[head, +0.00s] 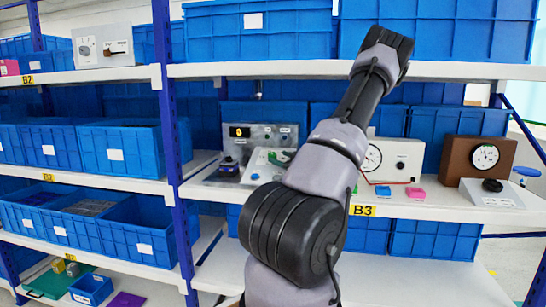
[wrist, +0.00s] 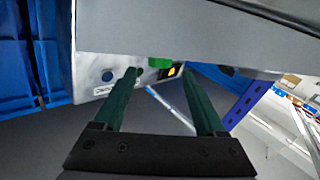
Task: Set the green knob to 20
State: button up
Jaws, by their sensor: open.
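The green knob (head: 279,158) shows in the head view on a pale sloped panel (head: 257,168), partly hidden behind my arm. It also shows in the wrist view as a green shape (wrist: 160,62) at the edge of a grey surface, beyond and between the fingertips. My gripper (wrist: 160,73) has its two green fingers apart with nothing between them. Whether a fingertip touches the knob cannot be told. A metal box with an orange-lit display (head: 239,132) stands behind the panel; the display seems to read 0. Knob markings are not legible.
A brown gauge box (head: 478,160) and a panel with a black knob (head: 491,187) stand farther right. Blue bins (head: 120,147) fill other shelves.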

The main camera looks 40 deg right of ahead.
aim_at(274, 155)
jog(key=shift+w+d, duration=0.1)
jog(key=shift+w, duration=2.1)
grip_shut()
jog(key=shift+r+n+y, duration=0.1)
jog(key=shift+n+y, duration=0.2)
jog(key=shift+d+n+g+y, duration=0.2)
jog(key=shift+n+g+y, duration=0.5)
jog(key=shift+n+y, duration=0.9)
grip_release()
